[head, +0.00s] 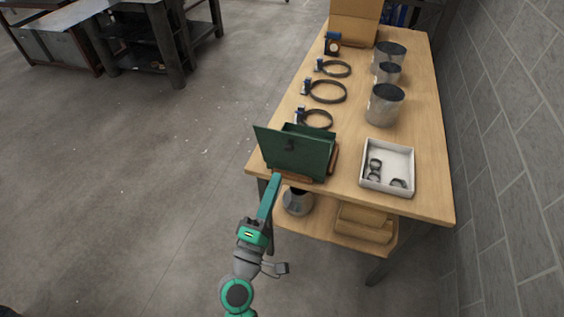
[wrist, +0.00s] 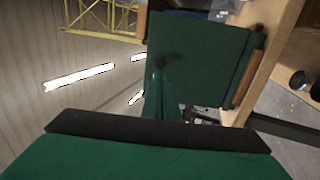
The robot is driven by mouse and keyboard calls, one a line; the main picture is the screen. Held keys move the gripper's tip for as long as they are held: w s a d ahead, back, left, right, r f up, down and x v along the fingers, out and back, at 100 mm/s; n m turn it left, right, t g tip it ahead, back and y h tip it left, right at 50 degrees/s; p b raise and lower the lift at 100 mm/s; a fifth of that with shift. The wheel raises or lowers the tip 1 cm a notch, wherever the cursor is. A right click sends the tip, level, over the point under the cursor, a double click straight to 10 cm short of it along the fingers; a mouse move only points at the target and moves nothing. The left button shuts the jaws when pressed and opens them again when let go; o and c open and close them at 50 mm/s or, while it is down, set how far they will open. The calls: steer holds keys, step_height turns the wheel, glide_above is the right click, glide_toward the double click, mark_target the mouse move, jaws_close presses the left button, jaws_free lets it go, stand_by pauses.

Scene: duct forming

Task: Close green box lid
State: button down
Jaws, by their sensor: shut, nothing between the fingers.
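The green box (head: 318,131) stands at the near left corner of the wooden table, with wooden strips at its sides. Its lid appears open: a dark green panel (head: 280,145) stands steeply on the side facing me and hides much of the box. In the wrist view a flat green panel (wrist: 205,50) fills the upper middle. My gripper (head: 276,178) is shut and empty, its tip pointing up near the panel's lower left part. In the wrist view the fingers (wrist: 159,68) overlap the panel; I cannot tell whether they touch it.
A white tray (head: 370,182) with small dark rings stands right of the box. Several ring clamps (head: 326,92) and metal cylinders (head: 384,103) stand farther back, before a cardboard box (head: 353,27). The lower shelf (head: 340,229) holds more items. A block wall is at right; floor at left is open.

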mark_target(288, 151)
steer(key=x, duration=0.6)
steer(key=shift+w+d+r, duration=0.15)
steer(key=shift+w+d, duration=0.05)
steer(key=shift+w, duration=0.1)
steer(key=shift+w, duration=0.1)
